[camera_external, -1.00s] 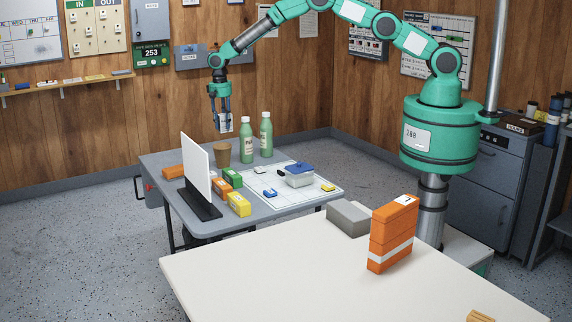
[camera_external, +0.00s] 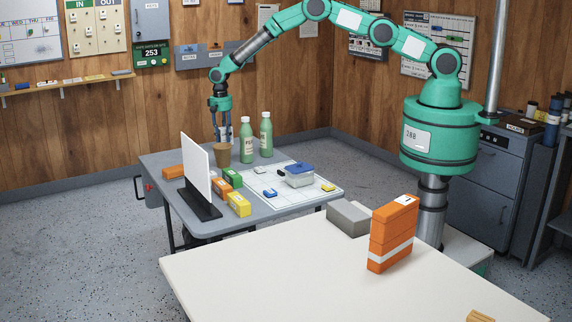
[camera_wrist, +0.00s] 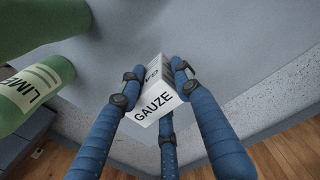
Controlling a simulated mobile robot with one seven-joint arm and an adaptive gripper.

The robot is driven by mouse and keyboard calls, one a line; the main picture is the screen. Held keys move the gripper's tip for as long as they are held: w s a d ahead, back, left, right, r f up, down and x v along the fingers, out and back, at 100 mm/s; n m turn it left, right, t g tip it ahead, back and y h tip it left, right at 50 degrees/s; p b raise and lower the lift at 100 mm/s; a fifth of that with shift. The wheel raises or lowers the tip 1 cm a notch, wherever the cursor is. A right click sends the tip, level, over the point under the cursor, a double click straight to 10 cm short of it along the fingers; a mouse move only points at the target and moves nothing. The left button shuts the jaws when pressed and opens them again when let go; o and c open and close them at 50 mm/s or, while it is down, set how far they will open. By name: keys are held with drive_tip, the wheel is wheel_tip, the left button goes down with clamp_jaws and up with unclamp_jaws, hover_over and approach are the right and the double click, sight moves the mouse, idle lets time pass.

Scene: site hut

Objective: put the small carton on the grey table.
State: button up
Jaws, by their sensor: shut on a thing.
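The small carton (camera_wrist: 152,105) is a white box lettered GAUZE, held tilted in the picture between the blue fingers of my gripper (camera_wrist: 158,78) in the wrist view. In the external view my gripper (camera_external: 221,135) points down at the far side of the grey table (camera_external: 160,160), behind a brown cup (camera_external: 222,156). The carton is hidden there behind the cup. The grey tabletop lies beyond the carton in the wrist view. I cannot tell whether the carton touches it.
Two green bottles (camera_external: 247,142) stand right of the gripper; one labelled LIME (camera_wrist: 32,92) shows at left in the wrist view. A cream table (camera_external: 290,270) is in front.

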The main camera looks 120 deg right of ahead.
drive_tip(key=shift+f, duration=1.8)
drive_tip(key=shift+f, duration=0.2)
drive_tip(key=o, duration=1.1)
drive_tip(key=shift+c, duration=0.2)
drive_tip(key=shift+r, duration=0.1)
wheel_tip(320, 180, up, 12)
drive_tip(key=shift+w+r, duration=0.1)
drive_tip(key=shift+w, duration=0.05)
